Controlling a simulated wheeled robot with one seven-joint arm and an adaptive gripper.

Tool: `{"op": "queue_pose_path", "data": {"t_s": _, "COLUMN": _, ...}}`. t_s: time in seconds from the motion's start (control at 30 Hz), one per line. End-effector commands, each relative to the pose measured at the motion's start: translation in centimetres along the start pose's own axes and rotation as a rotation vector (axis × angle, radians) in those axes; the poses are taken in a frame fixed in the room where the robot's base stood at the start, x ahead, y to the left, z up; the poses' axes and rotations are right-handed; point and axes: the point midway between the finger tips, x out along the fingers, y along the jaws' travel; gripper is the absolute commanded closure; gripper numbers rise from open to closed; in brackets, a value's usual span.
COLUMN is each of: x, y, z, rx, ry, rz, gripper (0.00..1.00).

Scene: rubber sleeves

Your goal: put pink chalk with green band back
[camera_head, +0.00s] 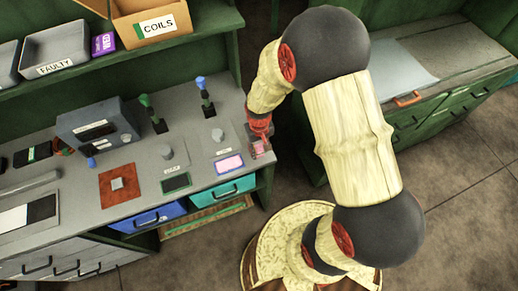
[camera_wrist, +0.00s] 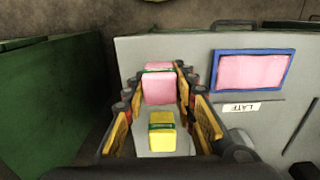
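The pink chalk with a green band (camera_wrist: 158,88) is between the fingers of my gripper (camera_wrist: 160,80) in the wrist view, near the fingertips. The fingers stand close on both sides of it; I cannot tell whether they touch it. A yellow block with a green band (camera_wrist: 162,132) also shows between the fingers, lower in the picture. In the head view my gripper (camera_head: 260,141) points down at the bench's right end, with a bit of pink (camera_head: 261,150) at its tips.
A pink panel (camera_head: 230,164) lies on the grey bench beside my gripper; the wrist view shows its blue frame (camera_wrist: 252,52) and a LATE label (camera_wrist: 238,108). A green cabinet (camera_head: 425,115) is to the right.

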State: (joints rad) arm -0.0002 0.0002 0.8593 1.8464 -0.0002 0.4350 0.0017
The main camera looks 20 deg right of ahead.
Motion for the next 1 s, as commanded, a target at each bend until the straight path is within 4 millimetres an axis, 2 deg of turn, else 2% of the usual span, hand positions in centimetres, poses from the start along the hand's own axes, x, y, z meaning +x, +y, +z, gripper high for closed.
{"op": "queue_pose_path", "data": {"t_s": 0.27, "x": 0.1, "y": 0.0, "z": 0.1, "rx": 0.000, "ry": -0.001, "rz": 0.000, "gripper": 0.56}}
{"op": "queue_pose_path", "data": {"t_s": 0.63, "x": -0.4, "y": 0.0, "z": 0.0, "rx": 0.000, "ry": 0.000, "rz": 0.000, "gripper": 0.55}}
{"op": "queue_pose_path", "data": {"t_s": 0.77, "x": -2.0, "y": 0.0, "z": -0.1, "rx": 0.000, "ry": 0.003, "rz": 0.000, "gripper": 0.55}}
{"op": "queue_pose_path", "data": {"t_s": 1.0, "x": -7.0, "y": 0.0, "z": -0.1, "rx": 0.000, "ry": 0.005, "rz": 0.000, "gripper": 0.55}}
